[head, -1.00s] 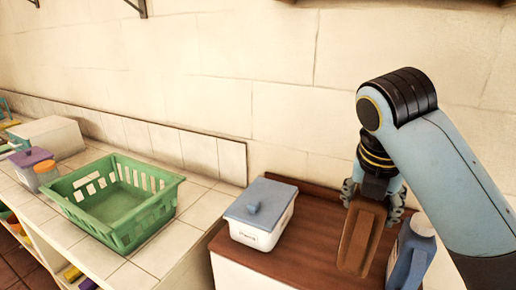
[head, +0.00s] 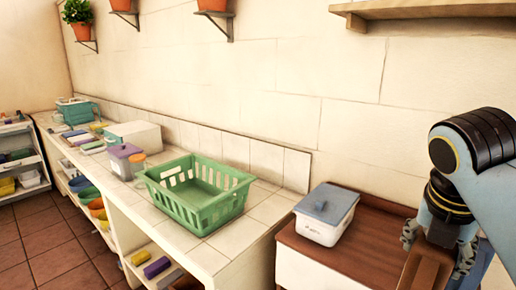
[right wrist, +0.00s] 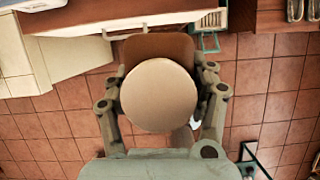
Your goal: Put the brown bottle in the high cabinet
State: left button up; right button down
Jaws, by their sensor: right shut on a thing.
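The brown bottle (head: 424,270) is at the lower right of the head view, cut off by the bottom edge. My right gripper (head: 438,240) is shut on it from above. In the right wrist view, the bottle's round beige end (right wrist: 158,95) faces the camera, with its brown body (right wrist: 160,47) behind it. The fingers of my right gripper (right wrist: 161,72) flank it on both sides. I cannot make out the high cabinet for certain; a wooden shelf (head: 430,14) shows on the wall at the top right. My left gripper is not in view.
A white box with a blue-grey lid (head: 326,213) stands on the brown wooden top (head: 340,254), left of my right gripper. A green basket (head: 197,196) sits on the tiled counter (head: 262,213). Potted plants (head: 78,13) stand on wall brackets. The wall below the shelf is bare.

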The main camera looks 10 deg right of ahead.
jog(key=shift+a+b+x, duration=0.2)
jog(key=shift+b+x, duration=0.65)
jog(key=shift+x, duration=0.3)
jog(key=f+b, duration=0.4)
jog(key=shift+s+a, duration=0.2)
jog(key=shift+s, duration=0.1)
notch_tip(320, 180, down, 16)
jog(key=b, duration=1.5)
jog(key=shift+r, duration=0.1)
